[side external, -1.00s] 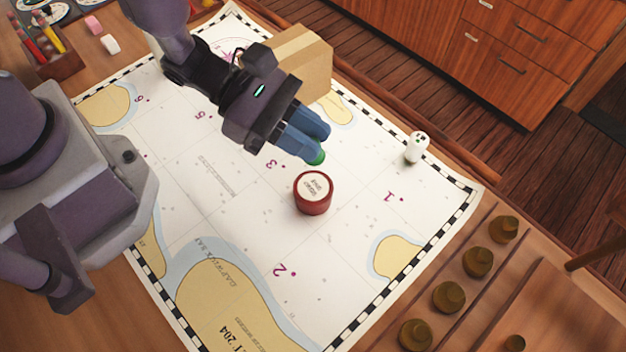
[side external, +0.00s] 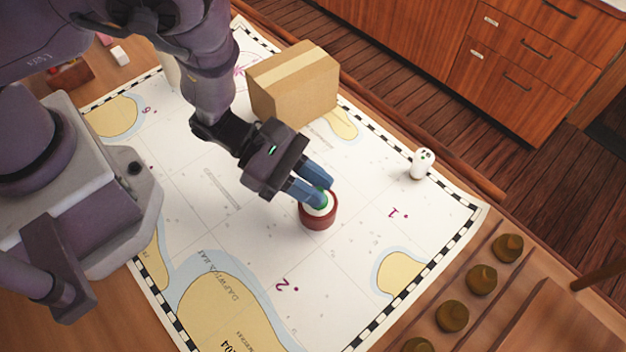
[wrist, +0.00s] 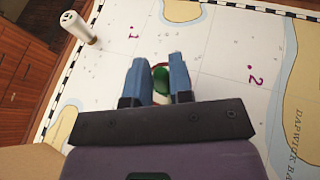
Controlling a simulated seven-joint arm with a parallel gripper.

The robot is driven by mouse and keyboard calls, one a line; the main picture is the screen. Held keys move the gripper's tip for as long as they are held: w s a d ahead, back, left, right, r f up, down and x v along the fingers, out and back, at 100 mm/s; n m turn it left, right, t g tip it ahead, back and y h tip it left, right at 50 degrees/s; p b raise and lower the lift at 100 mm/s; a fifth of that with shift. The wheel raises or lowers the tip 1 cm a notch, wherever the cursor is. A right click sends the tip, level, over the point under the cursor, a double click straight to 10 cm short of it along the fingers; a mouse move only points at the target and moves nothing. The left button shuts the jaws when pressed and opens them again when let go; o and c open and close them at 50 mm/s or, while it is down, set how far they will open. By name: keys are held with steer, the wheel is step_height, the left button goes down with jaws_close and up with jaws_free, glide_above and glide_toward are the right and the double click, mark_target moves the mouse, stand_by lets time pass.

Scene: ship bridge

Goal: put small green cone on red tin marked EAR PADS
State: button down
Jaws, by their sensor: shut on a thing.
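The red tin (side external: 318,219) stands on the chart, its white lid partly hidden by my fingers; its lettering cannot be read now. My gripper (side external: 318,197) is shut on the small green cone (side external: 321,201), with its blue fingertips over the tin's lid. In the wrist view the green cone (wrist: 160,82) sits between the two fingers, with a little of the tin's rim showing behind it. I cannot tell whether the cone touches the lid.
A cardboard box (side external: 293,88) stands behind my gripper. Several brass knobs (side external: 481,279) line the right edge. The chart (side external: 345,270) in front is clear.

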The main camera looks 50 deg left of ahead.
steer(key=c, duration=1)
jaws_free()
steer(key=shift+f, duration=0.1)
